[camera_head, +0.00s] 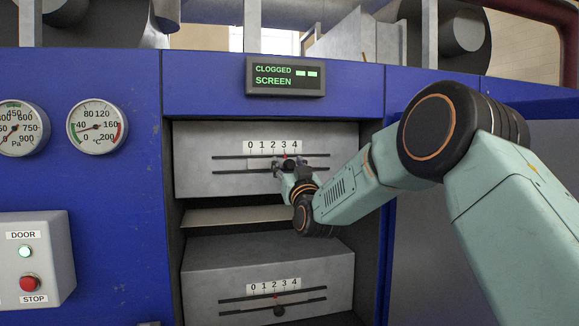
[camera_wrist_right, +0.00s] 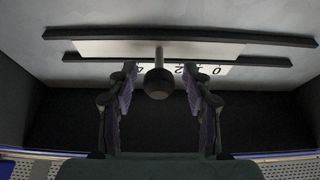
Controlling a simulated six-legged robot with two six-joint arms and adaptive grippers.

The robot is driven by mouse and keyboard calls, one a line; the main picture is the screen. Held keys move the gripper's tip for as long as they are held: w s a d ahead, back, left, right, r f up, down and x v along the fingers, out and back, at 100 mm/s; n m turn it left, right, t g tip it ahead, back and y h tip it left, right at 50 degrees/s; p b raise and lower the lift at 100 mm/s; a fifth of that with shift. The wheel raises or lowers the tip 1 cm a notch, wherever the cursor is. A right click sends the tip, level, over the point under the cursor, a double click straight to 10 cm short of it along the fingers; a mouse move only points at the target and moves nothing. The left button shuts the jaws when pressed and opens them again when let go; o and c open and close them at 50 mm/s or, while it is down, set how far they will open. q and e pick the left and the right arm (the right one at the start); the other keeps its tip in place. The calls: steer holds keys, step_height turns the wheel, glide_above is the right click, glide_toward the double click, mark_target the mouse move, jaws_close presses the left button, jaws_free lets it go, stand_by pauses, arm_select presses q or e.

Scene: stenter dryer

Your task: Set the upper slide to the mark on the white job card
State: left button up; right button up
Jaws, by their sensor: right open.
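The upper slide (camera_head: 316,162) is a pale plate between two dark rails on the grey upper front panel. Its scale (camera_head: 272,147) reads 0 to 4, and a red pointer shows near the 3. The slide's round dark knob (camera_wrist_right: 158,84) stands between the fingers of my right gripper (camera_wrist_right: 160,90) in the right wrist view, with a gap visible on either side. In the head view my right gripper (camera_head: 284,170) is at the slide and partly covers it. It is open. I cannot make out a white job card. My left gripper is not in view.
A lower panel (camera_head: 230,285) carries a similar slide with its own knob (camera_head: 279,311). A display (camera_head: 286,76) above reads CLOGGED SCREEN. Two gauges (camera_head: 97,127) and a door/stop box (camera_head: 32,262) are at the left.

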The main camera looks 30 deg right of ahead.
steer(key=shift+s+r, duration=0.1)
steer(key=shift+s, duration=0.05)
steer(key=shift+s, duration=0.2)
steer(key=v, duration=1.1)
steer(key=shift+f, duration=0.25)
steer(key=shift+s+a, duration=0.15)
